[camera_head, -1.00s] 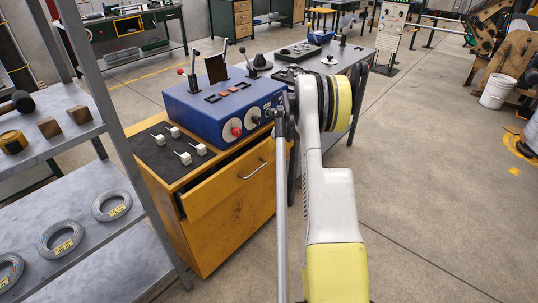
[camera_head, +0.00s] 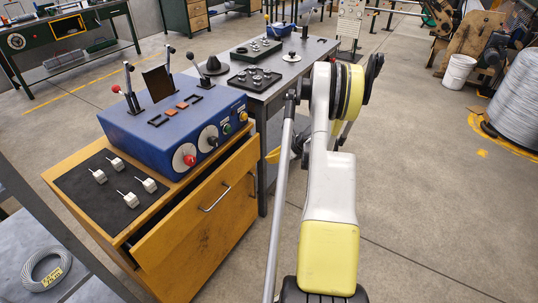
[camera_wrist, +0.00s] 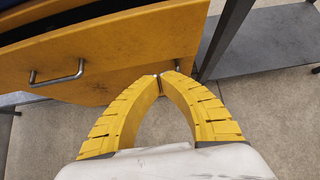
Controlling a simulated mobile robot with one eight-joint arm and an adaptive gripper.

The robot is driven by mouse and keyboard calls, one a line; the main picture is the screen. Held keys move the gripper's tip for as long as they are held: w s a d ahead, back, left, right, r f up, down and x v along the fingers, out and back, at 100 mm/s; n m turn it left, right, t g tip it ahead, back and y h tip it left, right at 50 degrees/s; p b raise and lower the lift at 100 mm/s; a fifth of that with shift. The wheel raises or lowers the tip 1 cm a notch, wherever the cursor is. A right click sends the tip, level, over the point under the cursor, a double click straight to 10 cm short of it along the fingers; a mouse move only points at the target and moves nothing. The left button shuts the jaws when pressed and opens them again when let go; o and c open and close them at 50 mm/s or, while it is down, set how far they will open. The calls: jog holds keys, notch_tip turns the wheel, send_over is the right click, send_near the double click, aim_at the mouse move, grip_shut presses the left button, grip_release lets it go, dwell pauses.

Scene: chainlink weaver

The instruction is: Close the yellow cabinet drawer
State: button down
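The yellow cabinet (camera_head: 203,262) stands at the left in the head view. Its top drawer (camera_head: 185,215) is partly pulled out, with a dark gap behind its front at the left end. The drawer's metal handle (camera_head: 215,199) also shows in the wrist view (camera_wrist: 57,77), left of my gripper. My gripper (camera_wrist: 167,75) has its yellow fingertips together, with nothing visible between them. They are close to the lower right part of the yellow front (camera_wrist: 125,60); I cannot tell whether they touch it. In the head view my arm mostly hides the gripper.
A blue control box (camera_head: 178,125) with levers and a black mat (camera_head: 85,190) with several white pieces sit on the cabinet. A grey table (camera_head: 284,70) stands behind. A grey shelf (camera_head: 25,255) is at the near left. The floor at right (camera_head: 430,200) is clear.

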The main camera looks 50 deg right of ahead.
aim_at(248, 160)
jog(key=b+x, duration=0.1)
jog(key=x, duration=0.2)
jog(key=b+x, duration=0.1)
jog(key=x, duration=0.2)
jog(key=w+r+b+x, duration=0.1)
jog(key=x, duration=0.2)
jog(key=shift+w+a+f+b, duration=0.1)
jog(key=shift+w+a+b, duration=0.1)
jog(key=shift+b, duration=0.2)
jog(key=shift+w, duration=0.65)
jog(key=shift+w, duration=0.1)
jog(key=w, duration=0.5)
jog(key=shift+w+a, duration=0.1)
jog(key=shift+a, duration=0.05)
